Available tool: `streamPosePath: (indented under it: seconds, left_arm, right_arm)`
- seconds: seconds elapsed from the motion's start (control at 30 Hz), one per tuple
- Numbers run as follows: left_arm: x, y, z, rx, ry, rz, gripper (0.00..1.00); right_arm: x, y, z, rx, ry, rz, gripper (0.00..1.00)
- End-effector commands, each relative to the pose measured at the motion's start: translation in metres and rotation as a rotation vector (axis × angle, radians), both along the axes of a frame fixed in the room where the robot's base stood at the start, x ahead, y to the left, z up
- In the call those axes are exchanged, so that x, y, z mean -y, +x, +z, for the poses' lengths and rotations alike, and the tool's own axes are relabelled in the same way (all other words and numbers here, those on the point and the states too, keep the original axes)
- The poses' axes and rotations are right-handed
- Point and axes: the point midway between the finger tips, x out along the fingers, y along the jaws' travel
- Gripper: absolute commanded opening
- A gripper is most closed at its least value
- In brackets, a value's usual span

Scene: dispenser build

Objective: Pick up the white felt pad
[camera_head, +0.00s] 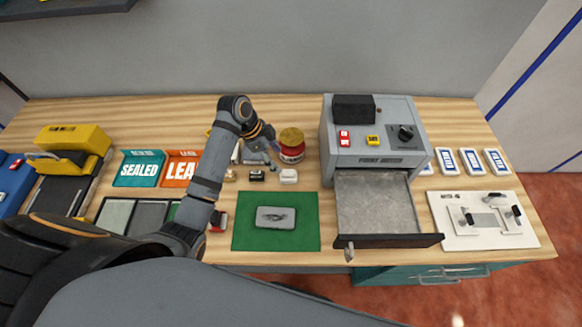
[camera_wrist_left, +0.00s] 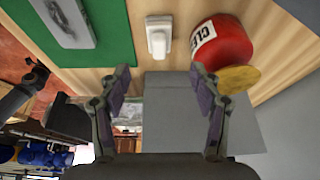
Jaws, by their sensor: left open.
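A small white piece (camera_head: 289,176), which looks like the felt pad, lies on the wooden table just above the green mat. It also shows in the left wrist view as a white block (camera_wrist_left: 158,35) beside a red jar. My left gripper (camera_head: 271,160) is open and empty, to the left of the red jar and up and left of the white piece. In the left wrist view the fingers (camera_wrist_left: 162,78) are spread apart, with the white piece beyond their tips and not between them. My right gripper does not show.
The red jar (camera_head: 291,151) with a yellow lid stands close to the gripper. A grey tray part (camera_head: 276,217) lies on the green mat (camera_head: 304,242). A grey machine (camera_head: 380,158) with its drawer (camera_head: 375,205) pulled out stands right. Small dark parts (camera_head: 257,175) lie beside the white piece.

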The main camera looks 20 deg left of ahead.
Motion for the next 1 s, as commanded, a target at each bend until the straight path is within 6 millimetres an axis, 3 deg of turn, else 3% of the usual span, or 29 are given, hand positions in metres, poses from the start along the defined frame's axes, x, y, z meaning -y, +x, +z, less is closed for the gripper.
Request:
streamPosePath:
  seconds: [0.1, 0.23, 0.33, 0.57, 0.77, 1.0]
  left_arm:
    - [0.009, 0.001, -0.019, -0.006, -0.003, 0.000, 0.64]
    - [0.015, 0.004, -0.037, -0.003, -0.001, 0.001, 0.64]
    - [0.017, 0.005, -0.043, -0.002, -0.001, 0.000, 0.64]
    - [0.027, 0.008, -0.058, -0.005, -0.002, 0.001, 0.64]
    - [0.037, 0.011, -0.087, -0.003, -0.001, 0.001, 0.64]
    - [0.038, 0.012, -0.091, -0.001, 0.001, 0.001, 0.64]
  right_arm:
    - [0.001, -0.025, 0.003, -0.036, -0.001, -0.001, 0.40]
    - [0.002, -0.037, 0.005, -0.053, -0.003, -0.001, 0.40]
    - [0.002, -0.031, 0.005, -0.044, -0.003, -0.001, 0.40]
    - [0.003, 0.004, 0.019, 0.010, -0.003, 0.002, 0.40]
    - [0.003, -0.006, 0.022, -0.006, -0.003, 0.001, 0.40]
    - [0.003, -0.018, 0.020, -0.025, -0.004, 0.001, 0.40]
